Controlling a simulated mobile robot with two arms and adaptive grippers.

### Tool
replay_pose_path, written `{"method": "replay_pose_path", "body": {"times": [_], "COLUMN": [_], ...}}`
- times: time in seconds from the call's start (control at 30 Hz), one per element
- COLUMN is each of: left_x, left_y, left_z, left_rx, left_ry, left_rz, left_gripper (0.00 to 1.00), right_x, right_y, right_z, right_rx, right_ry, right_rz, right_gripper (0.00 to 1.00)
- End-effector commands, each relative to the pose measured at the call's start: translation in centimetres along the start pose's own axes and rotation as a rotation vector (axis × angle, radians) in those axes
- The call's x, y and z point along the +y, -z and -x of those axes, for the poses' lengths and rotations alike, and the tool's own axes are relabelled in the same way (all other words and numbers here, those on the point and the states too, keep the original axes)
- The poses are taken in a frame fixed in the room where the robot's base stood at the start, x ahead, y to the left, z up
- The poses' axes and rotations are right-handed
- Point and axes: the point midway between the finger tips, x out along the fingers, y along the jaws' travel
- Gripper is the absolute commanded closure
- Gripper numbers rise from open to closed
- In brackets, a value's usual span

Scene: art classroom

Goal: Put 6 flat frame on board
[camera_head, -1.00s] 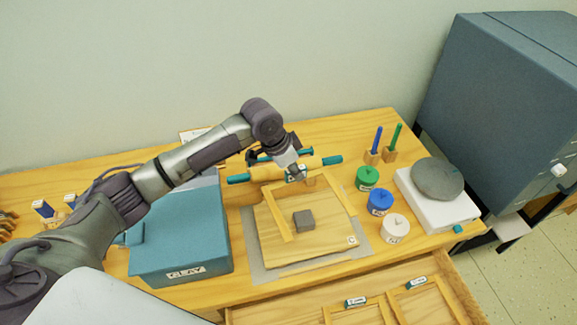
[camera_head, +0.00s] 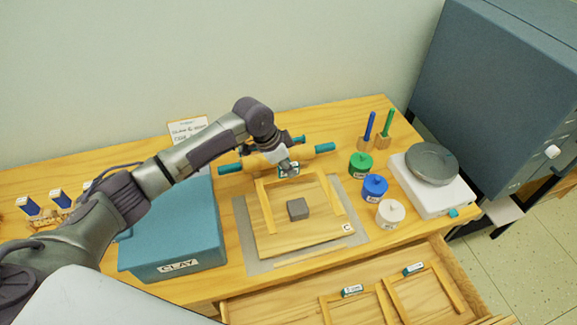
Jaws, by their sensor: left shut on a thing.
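My left gripper (camera_head: 287,166) is shut on the tab of a flat wooden frame (camera_head: 335,196) at the back of the board. The frame has a back bar and two side bars pointing toward me, and its front is open. It is over the wooden board (camera_head: 272,246), marked C, with its sides on either side of a grey block (camera_head: 298,209). I cannot tell whether the frame touches the board. The label on the held tab is too small to read. My right gripper is not in view.
A rolling pin (camera_head: 232,168) with teal handles lies behind the board. A teal CLAY box (camera_head: 172,240) stands left; green (camera_head: 360,164), blue (camera_head: 374,188) and white (camera_head: 390,213) pots stand right. The open drawer (camera_head: 250,309) in front holds two more frames (camera_head: 438,294).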

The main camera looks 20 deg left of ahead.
Motion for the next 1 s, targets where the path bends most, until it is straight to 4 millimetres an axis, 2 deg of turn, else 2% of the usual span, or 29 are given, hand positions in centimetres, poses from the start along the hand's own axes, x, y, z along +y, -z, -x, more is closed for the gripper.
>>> {"method": "replay_pose_path", "body": {"times": [0.03,0.5,1.0], "left_x": [0.0,0.0,0.0], "left_y": [-0.3,-1.9,-2.1], "left_z": [-0.7,-4.8,-5.2], "left_rx": [0.0,0.0,0.001], "left_ry": [0.0,-0.001,0.0], "left_rz": [0.001,0.002,0.001], "left_gripper": [1.0,1.0,1.0], "right_x": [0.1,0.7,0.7], "right_y": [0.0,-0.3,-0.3], "right_z": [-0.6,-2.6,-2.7], "right_rx": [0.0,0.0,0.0], "right_ry": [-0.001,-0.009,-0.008], "right_rz": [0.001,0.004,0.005], "right_gripper": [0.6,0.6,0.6]}}
